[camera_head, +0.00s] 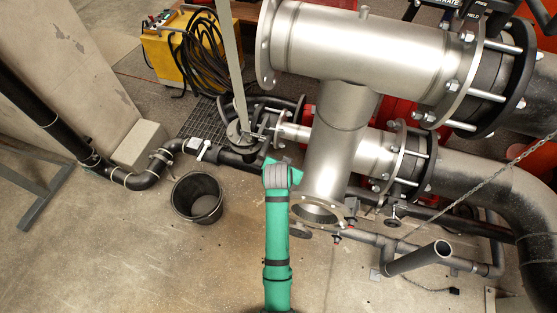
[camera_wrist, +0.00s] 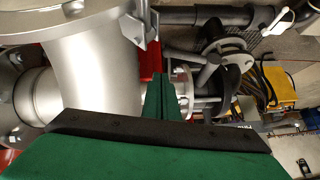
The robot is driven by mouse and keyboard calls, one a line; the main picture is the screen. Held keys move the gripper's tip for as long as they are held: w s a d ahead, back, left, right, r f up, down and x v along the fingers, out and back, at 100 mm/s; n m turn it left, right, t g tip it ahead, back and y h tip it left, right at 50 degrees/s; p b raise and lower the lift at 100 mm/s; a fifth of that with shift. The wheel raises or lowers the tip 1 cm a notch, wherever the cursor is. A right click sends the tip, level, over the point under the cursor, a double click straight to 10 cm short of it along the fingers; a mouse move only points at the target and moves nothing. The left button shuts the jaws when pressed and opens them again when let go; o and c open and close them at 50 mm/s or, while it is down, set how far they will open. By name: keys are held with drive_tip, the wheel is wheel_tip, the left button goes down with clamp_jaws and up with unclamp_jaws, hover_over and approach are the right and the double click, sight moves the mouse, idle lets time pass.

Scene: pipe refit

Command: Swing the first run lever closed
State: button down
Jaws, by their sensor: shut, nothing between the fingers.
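A long pale grey bar (camera_head: 231,60), which looks like the run lever, rises from a dark round valve (camera_head: 240,135) on the pipe run left of the big steel tee. The valve also shows in the wrist view as a dark rounded body (camera_wrist: 232,62), with a grey arm (camera_wrist: 208,72) across it. I cannot tell for sure that this arm is the same lever. My green gripper (camera_wrist: 164,82) is shut and empty in the wrist view, its tips left of the valve and apparently apart from the lever. In the head view my arm ends below and right of the valve; the fingertips are hard to make out.
The steel tee (camera_head: 330,130) and flanged pipes crowd the right. A black bucket (camera_head: 197,198) stands on the floor at left. A yellow machine (camera_head: 172,50) with coiled cables sits behind. A chain (camera_head: 480,190) hangs at right. Floor at lower left is clear.

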wheel_tip(320, 180, up, 6)
drive_tip(key=w+n+g+y, duration=0.1)
drive_tip(key=w+g+y, duration=0.2)
drive_tip(key=g, duration=0.1)
drive_tip(key=shift+r+g, duration=0.25)
drive_tip(key=shift+g, duration=0.15)
drive_tip(key=shift+f, duration=0.1)
drive_tip(key=x, duration=1.4)
drive_tip(key=shift+a, duration=0.35)
drive_tip(key=shift+d+y, duration=0.1)
drive_tip(key=shift+y, duration=0.2)
drive_tip(key=shift+w, duration=0.1)
